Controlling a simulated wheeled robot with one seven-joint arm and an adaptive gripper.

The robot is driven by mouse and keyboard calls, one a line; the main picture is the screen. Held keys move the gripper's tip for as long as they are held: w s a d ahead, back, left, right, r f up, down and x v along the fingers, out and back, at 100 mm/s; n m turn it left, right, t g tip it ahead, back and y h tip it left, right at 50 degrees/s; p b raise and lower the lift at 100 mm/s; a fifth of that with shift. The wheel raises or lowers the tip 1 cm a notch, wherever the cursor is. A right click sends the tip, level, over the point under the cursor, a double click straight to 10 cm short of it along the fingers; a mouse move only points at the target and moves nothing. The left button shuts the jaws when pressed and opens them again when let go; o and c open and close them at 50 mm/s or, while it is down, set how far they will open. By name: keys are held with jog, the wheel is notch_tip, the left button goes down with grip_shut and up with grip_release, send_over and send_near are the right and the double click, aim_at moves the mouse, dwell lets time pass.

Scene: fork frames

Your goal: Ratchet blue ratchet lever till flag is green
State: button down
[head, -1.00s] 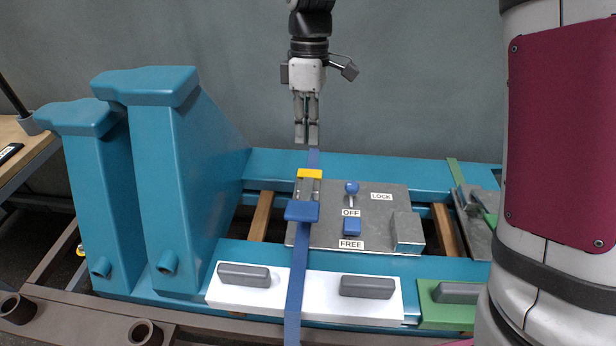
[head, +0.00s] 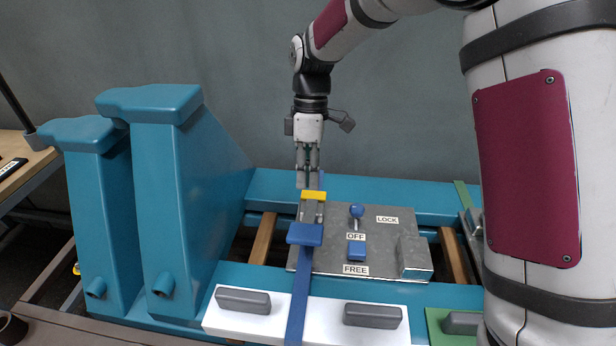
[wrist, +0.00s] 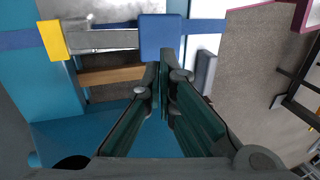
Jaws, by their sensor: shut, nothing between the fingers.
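A ratchet with a wide blue lever plate (head: 304,234) and a metal body (head: 310,213) sits on a blue strap (head: 299,290). A yellow piece (head: 313,195) is at its far end; I see no green on it. In the wrist view the blue lever plate (wrist: 160,38), the metal body (wrist: 100,40) and the yellow piece (wrist: 52,40) lie in a row. My gripper (head: 307,185) is shut and empty, pointing down, with its tips just above the yellow piece in the head view. In the wrist view the fingertips (wrist: 165,58) appear close to the blue plate; contact is unclear.
A grey panel to the right carries a blue-knobbed switch (head: 356,211), a blue square block (head: 356,251), and LOCK, OFF and FREE labels. Tall teal uprights (head: 165,190) stand to the left. A white plate (head: 265,322) with grey handles lies in front.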

aim_at(305, 235)
jog(key=b+x, duration=0.1)
jog(key=x, duration=0.9)
jog(key=shift+f+b, duration=0.3)
jog(key=shift+s+a+f+t+b, duration=0.15)
jog(key=shift+s+f+t+b, duration=0.35)
jog(key=shift+f+t, duration=0.3)
jog(key=f+b, duration=0.1)
jog(key=s+f+t, duration=0.1)
jog(key=f, duration=0.1)
jog(key=shift+f+h+b, duration=0.25)
jog(key=shift+h+b, duration=0.05)
jog(key=shift+b, duration=0.05)
jog(key=shift+s+a+f+b, duration=0.1)
jog(key=shift+f+b, duration=0.25)
jog(key=shift+f, duration=0.85)
jog(key=shift+s+f, duration=0.1)
jog(key=shift+s, duration=0.1)
